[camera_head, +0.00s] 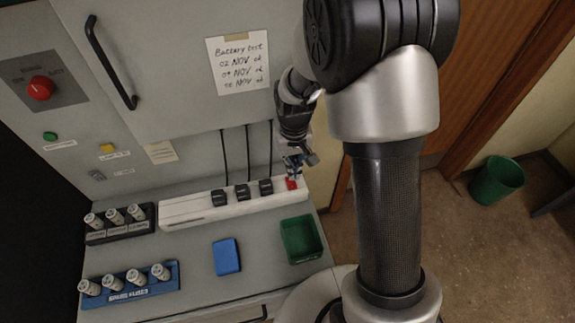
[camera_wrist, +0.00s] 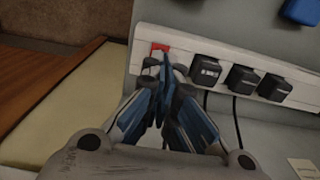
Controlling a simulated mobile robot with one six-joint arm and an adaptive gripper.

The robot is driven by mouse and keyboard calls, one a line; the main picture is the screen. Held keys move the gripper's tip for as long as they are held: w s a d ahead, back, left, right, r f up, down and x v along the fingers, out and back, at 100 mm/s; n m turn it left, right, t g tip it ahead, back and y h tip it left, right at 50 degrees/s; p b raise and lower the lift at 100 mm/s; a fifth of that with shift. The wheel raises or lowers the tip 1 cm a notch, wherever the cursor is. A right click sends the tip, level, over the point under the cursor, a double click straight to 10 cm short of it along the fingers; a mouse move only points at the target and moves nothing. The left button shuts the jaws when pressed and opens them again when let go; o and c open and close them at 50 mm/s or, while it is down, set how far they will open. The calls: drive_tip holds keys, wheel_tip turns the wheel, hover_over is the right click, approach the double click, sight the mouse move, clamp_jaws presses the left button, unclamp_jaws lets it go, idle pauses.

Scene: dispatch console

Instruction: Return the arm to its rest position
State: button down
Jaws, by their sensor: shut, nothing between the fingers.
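My arm (camera_head: 390,210) reaches up and over from the right side of the head view, and its end points down at the console. My gripper (camera_head: 292,172) is shut and empty, just above the right end of the white power strip (camera_head: 180,208). Its closed fingertips also show in the wrist view (camera_wrist: 166,66), close to the red switch (camera_wrist: 159,47) on the strip. I cannot tell whether they touch the strip. The red switch is also seen in the head view (camera_head: 291,184), partly hidden by the fingers.
Black plugs (camera_head: 242,192) with cords sit in the strip. A green tray (camera_head: 301,240), a blue box (camera_head: 227,257), and black (camera_head: 120,236) and blue (camera_head: 130,292) racks of cylinders stand on the console. The cabinet panel with a black handle (camera_head: 110,62) rises behind.

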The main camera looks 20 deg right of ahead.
drive_tip(key=shift+r, duration=0.1)
drive_tip(key=s+r+t+b, duration=0.2)
drive_tip(key=s+r+b, duration=0.2)
drive_tip(key=s+r, duration=0.6)
drive_tip(key=s+r+t+b, duration=0.2)
drive_tip(key=s+r+b, duration=0.2)
drive_tip(key=s, duration=0.7)
drive_tip(key=shift+s+r+t, duration=0.2)
drive_tip(key=shift+r+t, duration=0.1)
